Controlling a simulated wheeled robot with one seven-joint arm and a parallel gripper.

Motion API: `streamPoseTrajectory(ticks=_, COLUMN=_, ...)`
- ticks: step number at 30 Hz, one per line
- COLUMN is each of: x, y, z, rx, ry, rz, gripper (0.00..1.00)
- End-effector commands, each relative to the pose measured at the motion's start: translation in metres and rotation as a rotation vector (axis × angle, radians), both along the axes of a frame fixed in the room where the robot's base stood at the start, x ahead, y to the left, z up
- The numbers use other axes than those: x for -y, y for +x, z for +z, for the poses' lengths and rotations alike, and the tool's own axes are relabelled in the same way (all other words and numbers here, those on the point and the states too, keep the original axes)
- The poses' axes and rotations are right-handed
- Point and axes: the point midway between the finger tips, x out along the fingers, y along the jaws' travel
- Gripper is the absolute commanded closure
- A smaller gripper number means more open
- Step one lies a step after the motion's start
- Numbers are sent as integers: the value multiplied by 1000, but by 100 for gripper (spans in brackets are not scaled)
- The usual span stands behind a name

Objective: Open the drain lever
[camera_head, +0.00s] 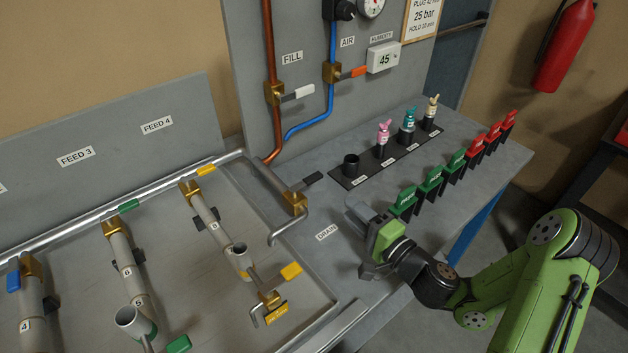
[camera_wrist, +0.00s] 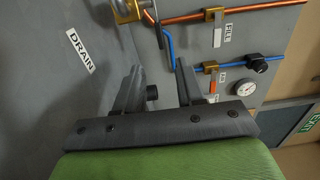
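The drain valve (camera_head: 295,202) is a brass body on the silver pipe, with a bent outlet pipe below it. Its drain lever (camera_head: 313,179) is a short black handle pointing up and to the right. A DRAIN label (camera_head: 327,232) lies on the bench beside the outlet. My gripper (camera_head: 362,241) is low over the bench, to the right of the label and apart from the lever. In the wrist view my gripper (camera_wrist: 159,67) has its two fingers spread with nothing held between them. There the valve (camera_wrist: 125,8) shows at the top edge, beyond the fingertips.
A black rack (camera_head: 388,159) holds pink, teal and cream-topped pieces behind my gripper. A row of green tags (camera_head: 431,180) and red tags (camera_head: 493,131) runs along the bench's right edge. The left tray (camera_head: 180,270) holds numbered pipes with coloured levers. The bench around the DRAIN label is clear.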

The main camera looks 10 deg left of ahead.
Motion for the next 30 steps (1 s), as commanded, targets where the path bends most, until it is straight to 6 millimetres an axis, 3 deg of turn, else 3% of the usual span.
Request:
streamPoseTrajectory(ticks=9, x=-63, y=52, z=5, rx=8, ry=-3, rz=8, gripper=62)
streamPoseTrajectory(ticks=15, x=-94, y=81, z=4, rx=6, ry=-3, rz=6, gripper=62)
streamPoseTrajectory(ticks=27, x=-105, y=92, z=2, rx=1, ry=-1, rz=3, gripper=62)
streamPoseTrajectory(ticks=30, x=-105, y=92, z=2, rx=1, ry=-2, rz=3, gripper=76)
